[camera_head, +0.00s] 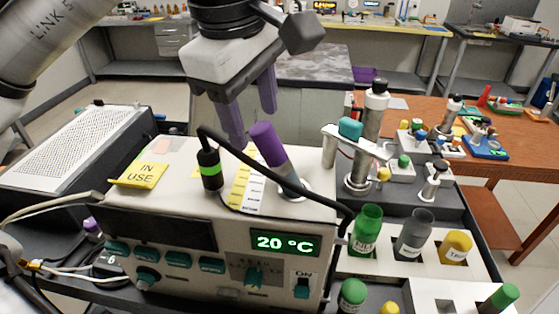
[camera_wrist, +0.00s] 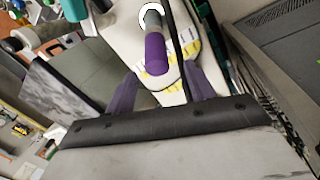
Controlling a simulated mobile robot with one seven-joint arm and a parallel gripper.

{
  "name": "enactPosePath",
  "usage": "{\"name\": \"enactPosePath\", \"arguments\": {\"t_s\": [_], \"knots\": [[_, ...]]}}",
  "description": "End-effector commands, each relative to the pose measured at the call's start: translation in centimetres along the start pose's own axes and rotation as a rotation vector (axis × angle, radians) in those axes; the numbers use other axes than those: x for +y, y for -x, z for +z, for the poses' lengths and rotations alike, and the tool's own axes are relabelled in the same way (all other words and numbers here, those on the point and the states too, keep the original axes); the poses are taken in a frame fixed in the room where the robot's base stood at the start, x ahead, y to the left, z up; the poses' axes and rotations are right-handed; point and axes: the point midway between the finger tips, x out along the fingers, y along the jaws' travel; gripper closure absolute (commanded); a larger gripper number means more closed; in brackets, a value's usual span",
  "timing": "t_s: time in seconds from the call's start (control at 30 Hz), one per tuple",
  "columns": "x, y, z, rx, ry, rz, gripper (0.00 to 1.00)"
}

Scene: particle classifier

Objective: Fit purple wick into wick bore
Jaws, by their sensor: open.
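The purple wick (camera_head: 268,145) has a purple top and a grey lower part. It stands tilted to the left, its lower end at the white-ringed wick bore (camera_head: 303,188) on top of the instrument. How deep it sits is hard to tell. In the wrist view the purple wick (camera_wrist: 156,55) points toward the camera, its grey end at the white ring (camera_wrist: 144,10). My gripper (camera_head: 252,125) is open, with its purple-grey fingers just above and left of the wick's top. In the wrist view the open fingers (camera_wrist: 160,75) lie either side of the wick, apparently without gripping it.
The white instrument (camera_head: 190,170) reads 20 °C. A black cable with a green-banded plug (camera_head: 209,168) arches over its top, close by the wick. A yellow "IN USE" note (camera_head: 140,175) lies at the left. Bottles (camera_head: 366,232) and a metal column (camera_head: 366,140) stand at the right.

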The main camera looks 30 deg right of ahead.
Motion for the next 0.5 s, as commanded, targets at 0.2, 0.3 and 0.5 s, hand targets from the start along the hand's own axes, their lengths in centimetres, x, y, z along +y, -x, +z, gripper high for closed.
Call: {"name": "enactPosePath", "arguments": {"t_s": [0.2,0.3,0.5], "knots": [[0.2,-2.6,0.6,0.000,-0.003,-0.003,0.46],[0.2,-4.1,0.6,0.000,-0.001,-0.002,0.46],[0.2,-5.2,0.7,-0.001,0.000,0.000,0.46]]}}
